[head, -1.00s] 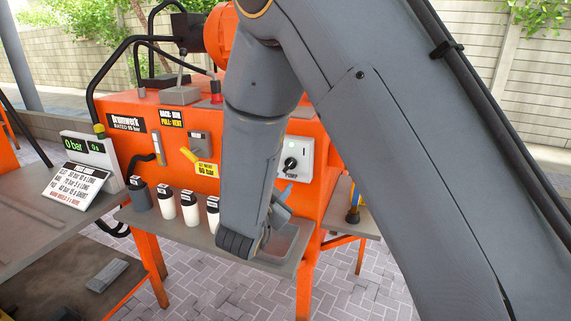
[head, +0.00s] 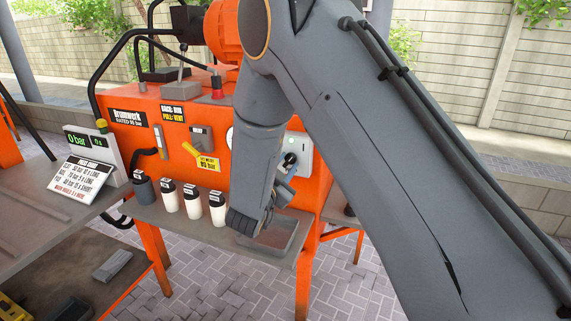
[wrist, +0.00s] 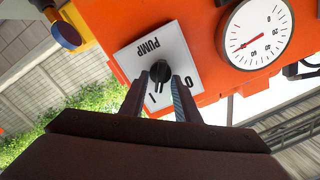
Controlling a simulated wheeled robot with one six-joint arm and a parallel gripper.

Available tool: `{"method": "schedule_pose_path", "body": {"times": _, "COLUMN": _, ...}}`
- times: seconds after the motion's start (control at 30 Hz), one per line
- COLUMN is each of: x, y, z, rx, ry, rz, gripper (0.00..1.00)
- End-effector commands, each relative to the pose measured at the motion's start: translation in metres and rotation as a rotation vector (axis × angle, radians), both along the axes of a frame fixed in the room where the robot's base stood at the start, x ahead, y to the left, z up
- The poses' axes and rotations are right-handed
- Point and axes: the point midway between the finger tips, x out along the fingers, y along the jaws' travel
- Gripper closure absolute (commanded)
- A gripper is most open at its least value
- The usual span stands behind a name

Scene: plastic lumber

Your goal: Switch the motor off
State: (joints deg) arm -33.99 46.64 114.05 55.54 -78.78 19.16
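The pump switch is a black rotary knob (wrist: 160,71) on a pale plate (wrist: 172,52) marked PUMP, I and 0. In the wrist view the plate appears upside down, and the knob's pointer seems to lie towards the I. My gripper (wrist: 160,82) is open, with its two fingers apart on either side of the knob's near end. I cannot tell whether they touch it. In the head view the knob (head: 289,159) sits on the orange machine's front (head: 319,173), and my gripper (head: 284,179) is just below it, partly hidden by my wrist.
Several bottles (head: 193,202) and a grey tray (head: 285,235) stand on the shelf below.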

Motion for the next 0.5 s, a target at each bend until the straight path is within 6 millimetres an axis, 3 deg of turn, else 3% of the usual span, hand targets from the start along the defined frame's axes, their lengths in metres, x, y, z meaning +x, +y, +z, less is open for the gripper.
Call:
{"method": "schedule_pose_path", "body": {"times": 0.17, "x": 0.0000, "y": 0.0002, "z": -0.0001, "rx": 0.000, "ry": 0.000, "rz": 0.000, "gripper": 0.71}}
{"method": "schedule_pose_path", "body": {"times": 0.33, "x": -0.0003, "y": 0.0005, "z": 0.0000, "rx": 0.000, "ry": 0.000, "rz": 0.000, "gripper": 1.00}}
{"method": "schedule_pose_path", "body": {"times": 0.5, "x": -0.0003, "y": 0.0006, "z": 0.0001, "rx": -0.001, "ry": 0.000, "rz": 0.001, "gripper": 1.00}}
